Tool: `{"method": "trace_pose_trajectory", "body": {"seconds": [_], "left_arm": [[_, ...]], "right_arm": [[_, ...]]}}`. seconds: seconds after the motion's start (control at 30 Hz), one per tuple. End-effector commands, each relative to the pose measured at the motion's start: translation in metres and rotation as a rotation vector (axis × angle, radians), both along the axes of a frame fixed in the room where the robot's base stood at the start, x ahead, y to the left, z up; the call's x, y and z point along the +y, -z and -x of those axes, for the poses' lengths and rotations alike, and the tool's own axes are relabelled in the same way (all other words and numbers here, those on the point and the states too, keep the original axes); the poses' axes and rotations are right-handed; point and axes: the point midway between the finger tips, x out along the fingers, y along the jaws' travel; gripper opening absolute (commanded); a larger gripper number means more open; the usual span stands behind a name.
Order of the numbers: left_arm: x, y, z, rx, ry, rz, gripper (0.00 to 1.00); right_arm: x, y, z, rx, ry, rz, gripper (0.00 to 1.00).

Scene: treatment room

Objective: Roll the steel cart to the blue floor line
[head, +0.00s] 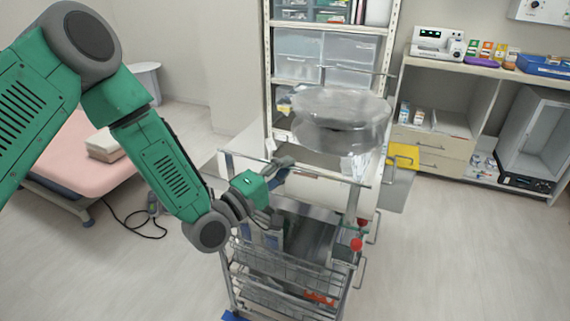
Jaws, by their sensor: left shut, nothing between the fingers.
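The steel cart (290,277) stands in the lower middle of the head view. It has a metal frame with a top rail, wire baskets and a red knob at its right side. My left gripper (281,184) is at the cart's near top, by the rail, shut with nothing held. I cannot tell whether it touches the rail. A small blue patch (233,316) shows on the floor at the cart's lower left; it may be part of the blue floor line, most of which is hidden or out of view. My right gripper is not in view.
A bed (75,155) stands at the left, with a cable on the floor beside it. Shelving (268,60) stands behind the cart, and a yellow-lidded bin (403,155) beside it. A counter (490,70) lines the back right. Floor at lower right is clear.

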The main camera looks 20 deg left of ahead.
Motion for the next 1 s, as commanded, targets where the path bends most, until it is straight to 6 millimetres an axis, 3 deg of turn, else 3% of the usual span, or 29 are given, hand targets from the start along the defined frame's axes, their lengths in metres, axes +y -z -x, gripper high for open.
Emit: {"method": "trace_pose_trajectory", "body": {"seconds": [0.17, 0.27, 0.67, 1.0], "left_arm": [[-0.003, 0.007, 0.003, 0.019, 0.01, -0.006, 0.0], [-0.003, 0.007, 0.003, 0.018, 0.009, -0.007, 0.28], [0.004, 0.004, 0.007, 0.008, 0.002, -0.001, 0.28], [0.029, 0.017, 0.063, 0.013, 0.002, -0.001, 0.28]], "right_arm": [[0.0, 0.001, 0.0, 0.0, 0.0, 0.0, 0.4], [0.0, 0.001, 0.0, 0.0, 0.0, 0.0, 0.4], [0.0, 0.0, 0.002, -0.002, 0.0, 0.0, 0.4], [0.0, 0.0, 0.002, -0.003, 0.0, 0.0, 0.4]]}}
